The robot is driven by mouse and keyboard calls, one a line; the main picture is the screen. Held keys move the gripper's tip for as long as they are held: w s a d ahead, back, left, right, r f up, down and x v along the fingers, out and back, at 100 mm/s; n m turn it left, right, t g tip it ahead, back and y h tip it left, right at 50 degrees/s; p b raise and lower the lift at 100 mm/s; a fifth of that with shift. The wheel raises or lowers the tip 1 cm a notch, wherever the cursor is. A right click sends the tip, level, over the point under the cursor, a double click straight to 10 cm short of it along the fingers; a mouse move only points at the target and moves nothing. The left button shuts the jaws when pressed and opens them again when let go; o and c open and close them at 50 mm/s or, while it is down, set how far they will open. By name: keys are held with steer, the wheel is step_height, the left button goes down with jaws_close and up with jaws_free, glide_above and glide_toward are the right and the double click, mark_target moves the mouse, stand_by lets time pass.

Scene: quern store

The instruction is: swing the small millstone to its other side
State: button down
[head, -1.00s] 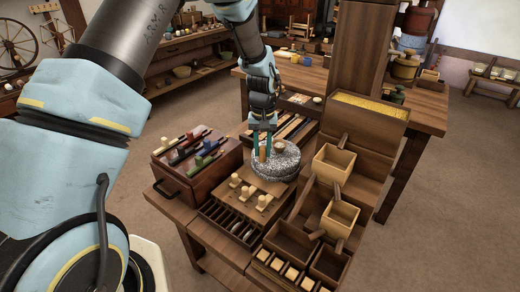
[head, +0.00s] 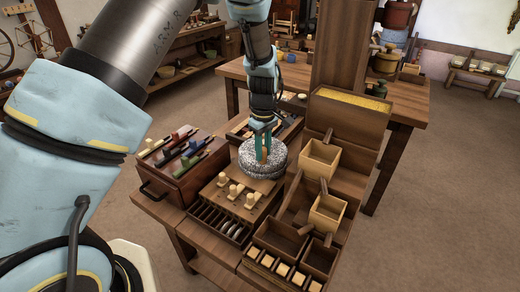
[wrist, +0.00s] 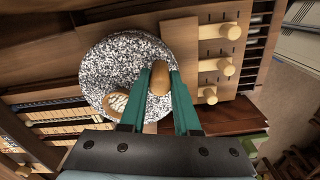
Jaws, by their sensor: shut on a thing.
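The small millstone (head: 247,163) is a round, speckled grey stone lying flat on the wooden bench in the head view. It fills the upper middle of the wrist view (wrist: 118,60). An upright wooden peg (wrist: 158,78) stands near its rim. My gripper (head: 263,157) points down over the stone, its two teal fingers shut on the peg from both sides. A wood-rimmed opening (wrist: 117,104) with pale stuff inside shows beside the left finger in the wrist view. In the head view my fingers hide most of the peg and the opening.
A rack with wooden knobs (head: 236,194) stands just in front of the stone. A brown chest with coloured tools (head: 183,158) is at left. Wooden boxes with handles (head: 320,158) crowd the right side. A tall wooden post (head: 343,45) rises behind. Open floor lies beyond the bench.

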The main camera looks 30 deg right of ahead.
steer(key=shift+s+d, duration=0.1)
steer(key=shift+d, duration=0.1)
stand_by(0.4)
steer(key=c, duration=0.6)
jaws_free()
step_height(320, 180, up, 11)
steer(key=shift+f+b, duration=0.1)
steer(key=shift+b, duration=0.7)
steer(key=w+a+r+m, duration=0.1)
steer(key=w+a+r, duration=0.1)
steer(key=a, duration=1.3)
steer(key=w+a+r+m, duration=0.1)
steer(key=a+r, duration=0.1)
steer(key=a, duration=1.3)
steer(key=s+a, duration=0.1)
steer(key=a, duration=0.2)
steer(key=s+a+m+t, duration=0.1)
steer(key=s+a, duration=0.1)
steer(key=a, duration=0.1)
steer(key=s+a+m, duration=0.1)
steer(key=s+a, duration=0.1)
steer(key=a, duration=0.1)
steer(key=shift+s+a+f+t, duration=0.25)
steer(key=shift+a+f+t, duration=0.05)
